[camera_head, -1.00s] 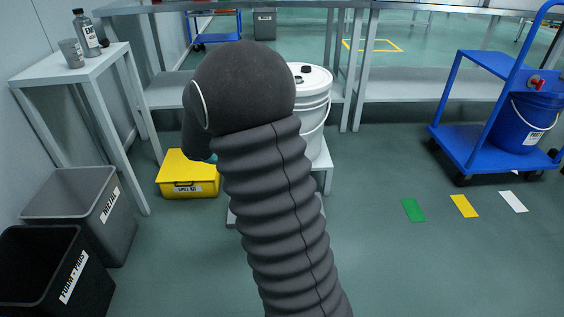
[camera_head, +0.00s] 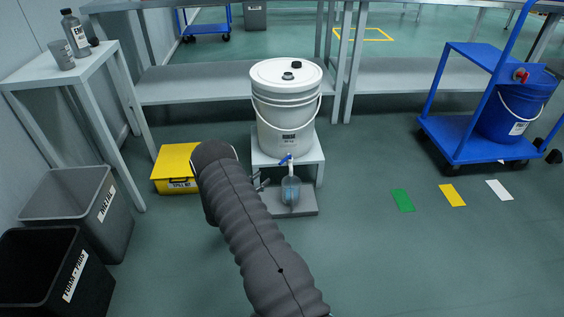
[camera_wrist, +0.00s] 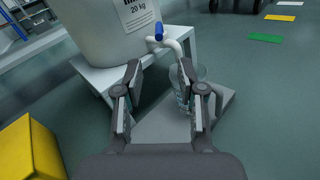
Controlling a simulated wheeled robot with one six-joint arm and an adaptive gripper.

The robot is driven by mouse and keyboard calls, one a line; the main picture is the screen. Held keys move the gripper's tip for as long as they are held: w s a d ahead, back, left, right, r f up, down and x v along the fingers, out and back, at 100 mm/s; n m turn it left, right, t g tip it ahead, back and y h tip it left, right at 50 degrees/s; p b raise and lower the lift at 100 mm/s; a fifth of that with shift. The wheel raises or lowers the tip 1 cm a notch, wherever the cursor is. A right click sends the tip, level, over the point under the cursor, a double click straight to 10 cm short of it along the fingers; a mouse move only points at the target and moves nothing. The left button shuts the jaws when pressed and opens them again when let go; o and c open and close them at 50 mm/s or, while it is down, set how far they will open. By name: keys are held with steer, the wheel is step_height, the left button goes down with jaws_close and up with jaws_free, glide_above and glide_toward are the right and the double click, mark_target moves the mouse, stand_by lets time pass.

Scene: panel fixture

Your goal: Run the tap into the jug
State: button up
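A white bucket (camera_head: 284,112) stands on a low white stand, with a tap (camera_head: 287,159) low on its front. The tap's blue handle and pale curved spout show in the wrist view (camera_wrist: 160,31). A clear jug (camera_head: 291,191) stands upright below the spout on a grey plate; in the wrist view my right finger partly covers the jug (camera_wrist: 202,73). My gripper (camera_wrist: 160,72) is open and empty, just short of the tap and jug, its fingers apart. In the head view its fingertips are small, left of the jug. I cannot tell whether water runs.
A yellow spill-kit box (camera_head: 176,168) is close on the left, also at the lower left of the wrist view (camera_wrist: 30,150). Two bins (camera_head: 75,200) and a side table (camera_head: 60,66) stand further left. A blue cart (camera_head: 475,135) is at the right. Floor between is clear.

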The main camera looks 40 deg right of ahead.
mark_target(282, 163)
steer(key=x, duration=1.3)
steer(key=shift+w+d+f, duration=0.2)
steer(key=shift+d+f, duration=0.05)
steer(key=shift+d, duration=0.1)
jaws_close()
